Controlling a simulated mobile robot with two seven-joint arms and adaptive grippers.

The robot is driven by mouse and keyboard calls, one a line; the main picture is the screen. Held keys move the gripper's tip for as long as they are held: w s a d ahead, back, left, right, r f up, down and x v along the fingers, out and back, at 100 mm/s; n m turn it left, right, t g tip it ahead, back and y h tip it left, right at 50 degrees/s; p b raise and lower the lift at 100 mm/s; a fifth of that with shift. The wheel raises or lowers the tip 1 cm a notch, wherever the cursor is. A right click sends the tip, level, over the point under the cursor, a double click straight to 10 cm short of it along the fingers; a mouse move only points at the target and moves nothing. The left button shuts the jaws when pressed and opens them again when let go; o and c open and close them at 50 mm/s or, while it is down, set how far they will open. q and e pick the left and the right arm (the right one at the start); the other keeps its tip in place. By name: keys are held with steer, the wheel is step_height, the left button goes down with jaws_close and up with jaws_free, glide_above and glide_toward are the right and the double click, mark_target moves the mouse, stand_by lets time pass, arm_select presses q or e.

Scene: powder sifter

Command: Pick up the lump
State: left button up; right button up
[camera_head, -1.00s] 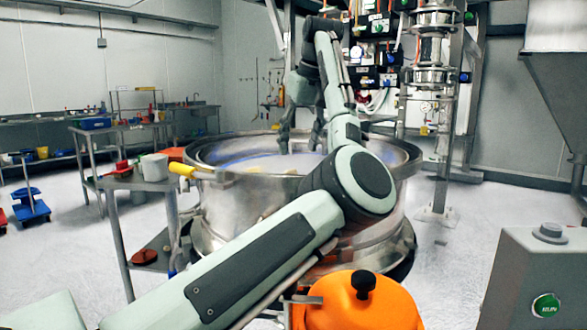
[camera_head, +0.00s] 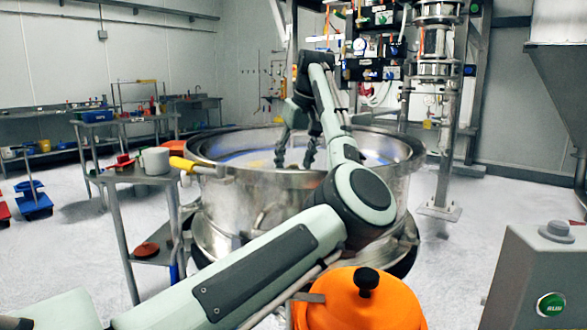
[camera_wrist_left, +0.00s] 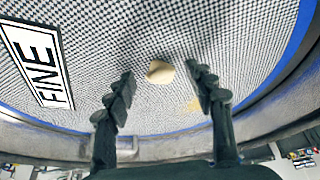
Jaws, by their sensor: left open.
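In the left wrist view, a rounded beige lump (camera_wrist_left: 160,72) lies on the sifter's mesh screen (camera_wrist_left: 215,35). My left gripper (camera_wrist_left: 166,85) is open, and the lump shows in the space between its two fingertips, slightly beyond them. I cannot tell the exact height of the fingers above the mesh. In the head view my left gripper (camera_head: 296,165) points down inside the steel sifter (camera_head: 265,195), with its fingers apart. The lump cannot be made out clearly there. My right gripper is not in view.
A flat pale patch (camera_wrist_left: 194,105) lies on the mesh by the right finger. A "FINE" label (camera_wrist_left: 38,62) is on the left, and a blue ring edges the screen. A steel side table (camera_head: 140,180) with a white container (camera_head: 155,160) stands left of the sifter.

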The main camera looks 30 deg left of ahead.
arm_select(q)
steer(key=c, duration=0.9)
steer(key=shift+c, duration=0.2)
